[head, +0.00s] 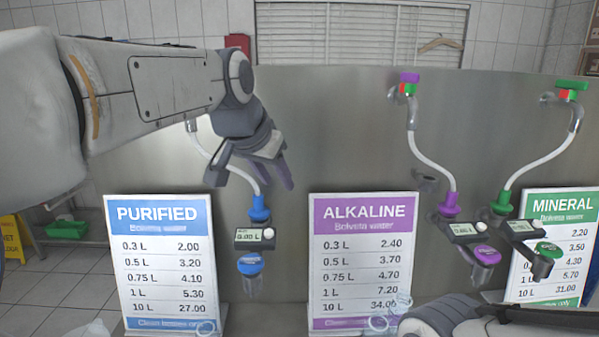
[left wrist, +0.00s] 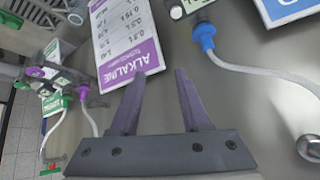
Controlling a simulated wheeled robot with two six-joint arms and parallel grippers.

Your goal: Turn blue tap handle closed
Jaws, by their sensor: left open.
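The blue tap handle does not show; my left arm covers the upper end of the purified water line in the head view. That line's white hose (head: 222,165) runs down to a blue connector (head: 259,208), a small meter (head: 254,238) and a blue-capped nozzle (head: 250,264). My left gripper (head: 251,176) is open and empty in front of the steel panel, beside the hose. In the left wrist view its two fingers (left wrist: 160,76) are spread, with the blue connector (left wrist: 204,36) to their right. A round metal fitting (left wrist: 309,148) shows at the right edge there.
The alkaline line has a purple and green tap (head: 408,82); the mineral line has a green and red one (head: 570,89). Price signs for purified (head: 165,265), alkaline (head: 362,262) and mineral (head: 556,245) stand before the panel. My own grey arm part fills the lower right.

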